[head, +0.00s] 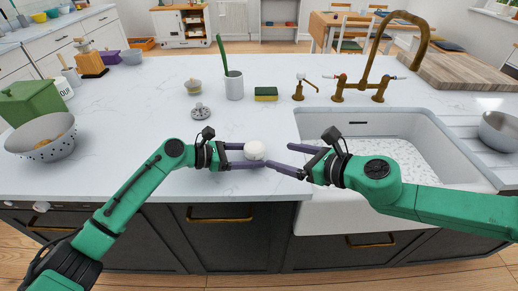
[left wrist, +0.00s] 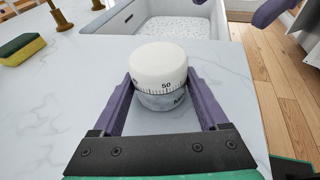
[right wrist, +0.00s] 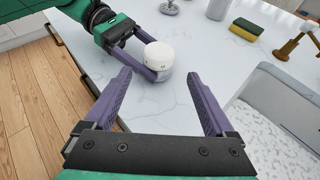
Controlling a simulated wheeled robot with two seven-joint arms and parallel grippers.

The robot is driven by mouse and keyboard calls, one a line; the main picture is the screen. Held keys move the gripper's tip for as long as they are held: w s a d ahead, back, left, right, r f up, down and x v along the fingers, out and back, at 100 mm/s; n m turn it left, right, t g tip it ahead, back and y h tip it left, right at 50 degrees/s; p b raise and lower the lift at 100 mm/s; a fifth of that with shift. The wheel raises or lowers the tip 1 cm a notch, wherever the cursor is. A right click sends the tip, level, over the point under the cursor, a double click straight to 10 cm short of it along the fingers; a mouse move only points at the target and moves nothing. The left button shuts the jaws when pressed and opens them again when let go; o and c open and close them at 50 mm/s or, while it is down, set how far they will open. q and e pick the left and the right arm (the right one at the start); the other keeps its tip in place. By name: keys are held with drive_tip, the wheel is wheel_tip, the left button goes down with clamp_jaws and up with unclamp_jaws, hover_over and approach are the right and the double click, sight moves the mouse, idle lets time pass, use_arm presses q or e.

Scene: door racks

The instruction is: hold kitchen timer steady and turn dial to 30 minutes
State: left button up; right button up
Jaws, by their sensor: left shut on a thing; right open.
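The kitchen timer (head: 255,151) is a round white timer near the front edge of the counter. In the left wrist view it has a white dial (left wrist: 158,66) on top, with the number 50 facing that camera, over a grey lower body (left wrist: 160,101). My left gripper (head: 244,154) is shut on the timer, a finger on each side of its lower part. My right gripper (head: 289,158) is open and empty, to the right of the timer and apart from it. In the right wrist view the timer (right wrist: 159,56) lies beyond the open fingers.
The sink (head: 390,135) is to the right, behind my right arm, with a brass tap (head: 370,75). A sponge (head: 266,94), a white cup (head: 234,86) and small items stand farther back. A colander (head: 42,137) is at left. The marble counter around the timer is clear.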

sight(260, 150)
drive_tip(key=x, duration=1)
drive_tip(key=shift+r, duration=0.2)
drive_tip(key=c, duration=1.1)
